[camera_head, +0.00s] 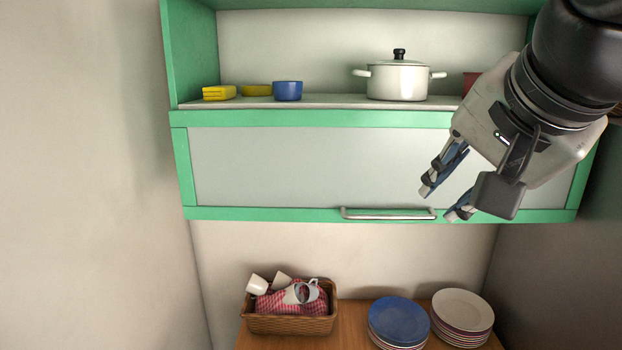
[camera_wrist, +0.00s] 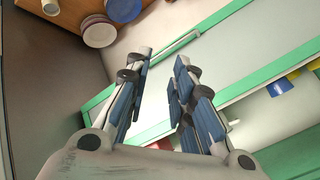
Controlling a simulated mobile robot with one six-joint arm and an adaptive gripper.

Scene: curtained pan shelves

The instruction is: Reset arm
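My gripper (camera_head: 440,203) hangs at the right in the head view, in front of the right part of the green-framed cabinet (camera_head: 300,165). Its two blue-padded fingers stand apart with nothing between them. In the wrist view my gripper (camera_wrist: 166,65) also shows open and empty, with the cabinet front (camera_wrist: 215,75) beyond the fingers. The cabinet panel is closed, and its metal handle (camera_head: 388,215) runs along the lower edge. The handle also shows in the wrist view (camera_wrist: 178,46), beyond the fingertips. I cannot tell the exact gap between gripper and cabinet.
On the upper shelf stand a white lidded pot (camera_head: 398,82), a blue cup (camera_head: 287,91) and yellow sponges (camera_head: 219,93). Below, the wooden counter (camera_head: 352,312) bears a basket of mugs (camera_head: 290,325), blue plates (camera_head: 399,320) and white plates (camera_head: 463,311). The space at left is free.

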